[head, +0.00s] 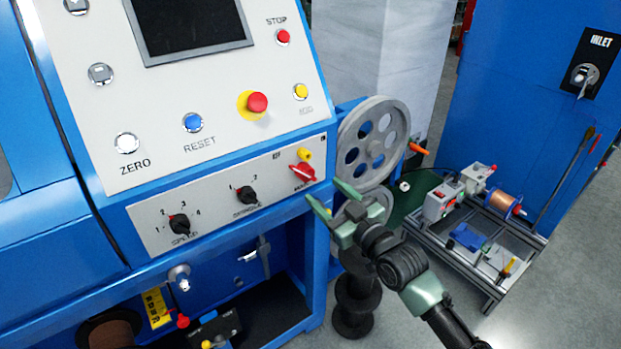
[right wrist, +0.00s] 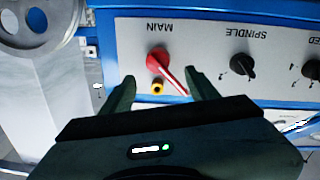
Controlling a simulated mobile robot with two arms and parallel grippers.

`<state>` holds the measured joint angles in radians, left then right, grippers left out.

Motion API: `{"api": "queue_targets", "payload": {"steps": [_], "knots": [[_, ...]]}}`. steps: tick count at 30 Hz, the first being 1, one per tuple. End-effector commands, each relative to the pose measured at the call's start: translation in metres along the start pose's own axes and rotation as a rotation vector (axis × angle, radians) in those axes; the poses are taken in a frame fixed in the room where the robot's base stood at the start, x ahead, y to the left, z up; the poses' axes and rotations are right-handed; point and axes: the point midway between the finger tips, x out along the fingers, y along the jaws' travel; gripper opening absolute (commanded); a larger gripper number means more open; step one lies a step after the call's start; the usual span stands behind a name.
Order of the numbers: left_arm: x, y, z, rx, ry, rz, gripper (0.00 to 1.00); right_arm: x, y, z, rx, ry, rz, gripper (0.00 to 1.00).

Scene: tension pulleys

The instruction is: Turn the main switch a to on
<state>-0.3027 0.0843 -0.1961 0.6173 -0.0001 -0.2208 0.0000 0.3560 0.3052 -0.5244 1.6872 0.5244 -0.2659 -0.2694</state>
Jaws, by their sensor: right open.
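The main switch (head: 302,174) is a red rotary knob at the right end of the lower white panel in the head view. In the right wrist view, which shows the panel upside down, the red knob (right wrist: 163,66) has its handle slanting to the lower right. A small yellow part (head: 305,154) sits right beside it. My right gripper (head: 326,193) is open and empty, just right of and below the switch in the head view. In the right wrist view its two fingers (right wrist: 160,80) point toward the panel on either side of the switch, apparently without touching it. My left gripper is not in view.
The spindle knob (head: 246,195) and speed knob (head: 180,224) share the lower panel. Above are a red emergency button (head: 257,103) and a blue reset button (head: 192,123). A large grey pulley wheel (head: 374,143) stands close behind my right gripper. A low cart (head: 475,255) stands at the right.

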Motion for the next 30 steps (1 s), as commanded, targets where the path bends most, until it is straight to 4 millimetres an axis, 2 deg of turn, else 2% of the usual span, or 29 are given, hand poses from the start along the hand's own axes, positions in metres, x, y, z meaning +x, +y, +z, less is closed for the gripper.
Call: {"api": "queue_targets", "payload": {"steps": [12, 17, 25, 30], "knots": [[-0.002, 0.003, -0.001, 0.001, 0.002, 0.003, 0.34, 0.062, 0.001, 0.000, 0.000, 0.000, 0.001, 0.59], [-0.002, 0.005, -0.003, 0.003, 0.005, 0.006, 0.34, 0.072, 0.001, 0.000, 0.001, -0.001, 0.001, 0.59], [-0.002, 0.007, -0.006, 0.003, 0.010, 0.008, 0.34, 0.073, 0.001, 0.001, 0.001, -0.002, 0.002, 0.59], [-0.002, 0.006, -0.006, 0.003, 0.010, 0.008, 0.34, 0.073, 0.001, 0.001, 0.001, -0.002, 0.002, 0.12]]}}
